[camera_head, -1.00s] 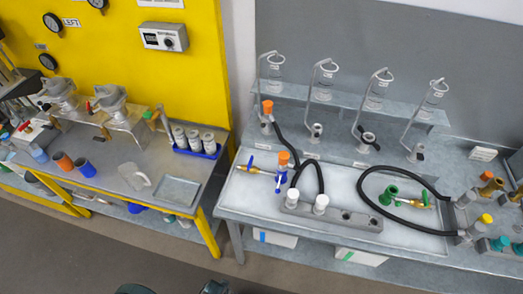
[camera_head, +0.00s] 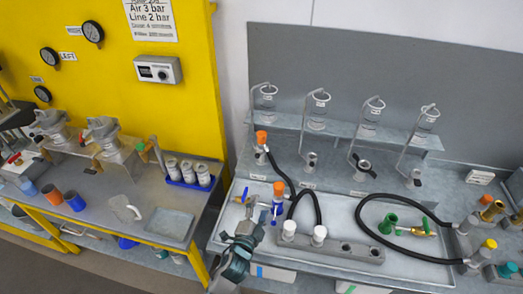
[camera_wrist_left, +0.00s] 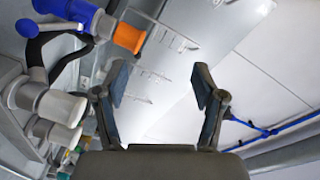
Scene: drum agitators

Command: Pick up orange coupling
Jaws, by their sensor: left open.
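An orange coupling (camera_head: 278,190) tops a blue fitting (camera_head: 277,209) on the white tray, beside a black hose. A second orange piece (camera_head: 261,137) stands farther back by the shelf; which of the two the task means I cannot tell. My left gripper (camera_head: 252,219) is at the tray's front left edge, just left of and nearer than the blue fitting. In the left wrist view its fingers (camera_wrist_left: 158,88) are spread with nothing between them. An orange cylinder (camera_wrist_left: 129,38) on a blue body shows there at upper left, outside the fingers. My right gripper is not in view.
Two white-capped fittings (camera_head: 289,230) on a grey block stand just right of my gripper. A brass fitting with a blue handle (camera_head: 250,194) lies behind it. Black hoses (camera_head: 362,205) loop across the tray (camera_head: 400,270). A side table (camera_head: 150,212) stands at left.

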